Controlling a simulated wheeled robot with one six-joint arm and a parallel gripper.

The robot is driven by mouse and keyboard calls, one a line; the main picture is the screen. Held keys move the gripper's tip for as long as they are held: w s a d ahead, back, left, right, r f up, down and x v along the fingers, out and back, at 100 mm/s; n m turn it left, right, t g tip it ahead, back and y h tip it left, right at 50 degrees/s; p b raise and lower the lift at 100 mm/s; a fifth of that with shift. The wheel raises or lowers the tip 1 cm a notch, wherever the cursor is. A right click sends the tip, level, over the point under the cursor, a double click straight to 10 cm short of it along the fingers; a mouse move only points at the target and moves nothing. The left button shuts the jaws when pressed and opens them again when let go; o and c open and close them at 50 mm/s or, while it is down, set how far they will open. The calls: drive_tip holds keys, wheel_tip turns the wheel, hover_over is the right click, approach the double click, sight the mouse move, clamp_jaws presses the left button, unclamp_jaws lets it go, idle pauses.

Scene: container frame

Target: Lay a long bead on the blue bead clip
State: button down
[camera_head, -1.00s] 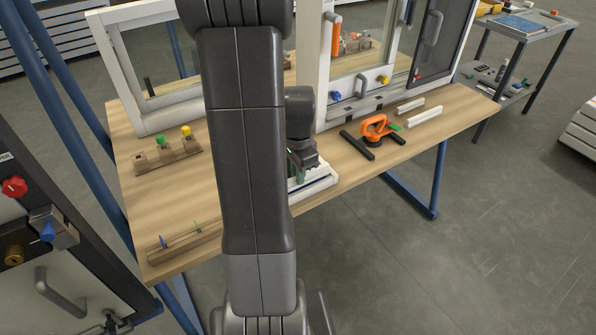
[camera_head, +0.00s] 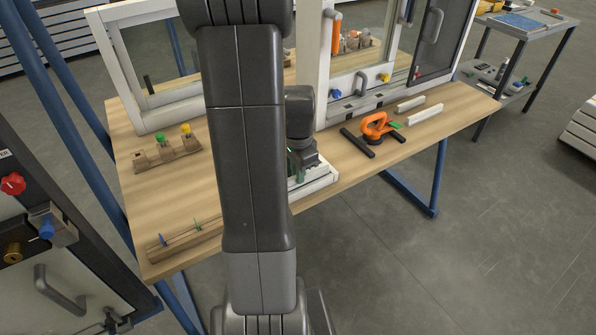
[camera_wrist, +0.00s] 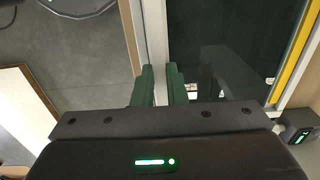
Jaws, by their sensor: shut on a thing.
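A blue clip (camera_head: 163,240) stands upright at the left of a low wooden rack at the table's front left, with a green clip (camera_head: 197,225) farther right. My gripper (camera_head: 303,166) is low over a white frame at the table's middle, partly hidden by my arm. In the wrist view its green fingers (camera_wrist: 159,86) are shut on a pale, narrow strip (camera_wrist: 156,40), seemingly a bead. The strip runs along the edge of a dark pane (camera_wrist: 222,65). Whether it touches the frame I cannot tell.
The white frame (camera_head: 322,183) lies on the wooden table (camera_head: 165,205). A second rack (camera_head: 168,156) with green and yellow knobs stands behind at left. An orange suction lifter (camera_head: 376,126) and two short white bars (camera_head: 425,115) lie at right. Upright window frames (camera_head: 150,118) stand at the back.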

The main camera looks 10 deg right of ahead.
drive_tip(key=shift+f, duration=0.3)
drive_tip(key=c, duration=1.4)
unclamp_jaws()
wheel_tip(320, 180, up, 14)
drive_tip(key=shift+f, duration=0.1)
wheel_tip(320, 180, down, 14)
drive_tip(key=shift+r, duration=0.25)
